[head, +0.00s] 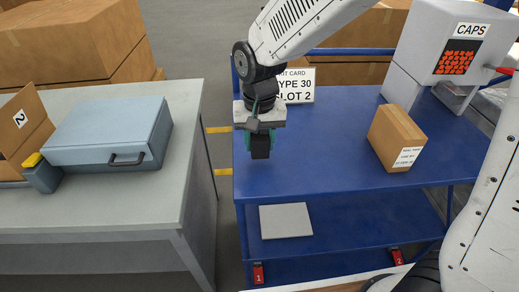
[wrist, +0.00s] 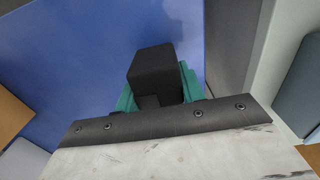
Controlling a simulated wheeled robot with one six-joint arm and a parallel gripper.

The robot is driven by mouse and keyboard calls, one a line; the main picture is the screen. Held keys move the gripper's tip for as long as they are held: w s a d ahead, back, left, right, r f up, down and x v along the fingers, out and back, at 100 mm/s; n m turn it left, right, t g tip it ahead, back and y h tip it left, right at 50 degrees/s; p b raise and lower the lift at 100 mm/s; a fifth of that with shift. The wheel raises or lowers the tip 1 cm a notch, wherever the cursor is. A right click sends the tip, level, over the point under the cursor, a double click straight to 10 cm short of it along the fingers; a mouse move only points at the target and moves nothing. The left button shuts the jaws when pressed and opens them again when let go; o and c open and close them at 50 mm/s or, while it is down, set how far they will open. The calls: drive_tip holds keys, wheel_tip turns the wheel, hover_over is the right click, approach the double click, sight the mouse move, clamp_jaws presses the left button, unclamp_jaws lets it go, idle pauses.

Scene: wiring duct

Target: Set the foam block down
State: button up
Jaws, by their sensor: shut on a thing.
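The foam block is a small black block (head: 260,147) held under my gripper (head: 260,134) in the head view. It also shows in the wrist view (wrist: 151,70), between the green fingers of my gripper (wrist: 156,88). My gripper is shut on the block. The block is over the left part of the blue cart top (head: 330,165), near its left edge. I cannot tell whether its underside touches the surface.
A cardboard box (head: 395,138) stands on the cart's right, near a grey caps dispenser (head: 440,50). A slot card (head: 298,85) stands behind my gripper. A grey square plate (head: 286,220) lies on the lower shelf. A grey table (head: 110,200) with a blue-grey case (head: 112,133) stands left, across a gap.

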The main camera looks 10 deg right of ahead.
sight(259, 151)
drive_tip(key=shift+f, duration=1.6)
drive_tip(key=shift+f, duration=0.15)
drive_tip(key=o, duration=0.9)
drive_tip(key=shift+o, duration=0.2)
wheel_tip(259, 151, up, 12)
drive_tip(key=shift+r, duration=0.15)
drive_tip(key=s+d+r, duration=0.5)
drive_tip(key=s+d, duration=0.4)
drive_tip(key=d, duration=0.4)
drive_tip(key=s+d+t, duration=0.1)
drive_tip(key=s+d, duration=0.6)
drive_tip(key=s, duration=0.5)
drive_tip(key=shift+d+f, duration=0.35)
drive_tip(key=shift+f, duration=0.05)
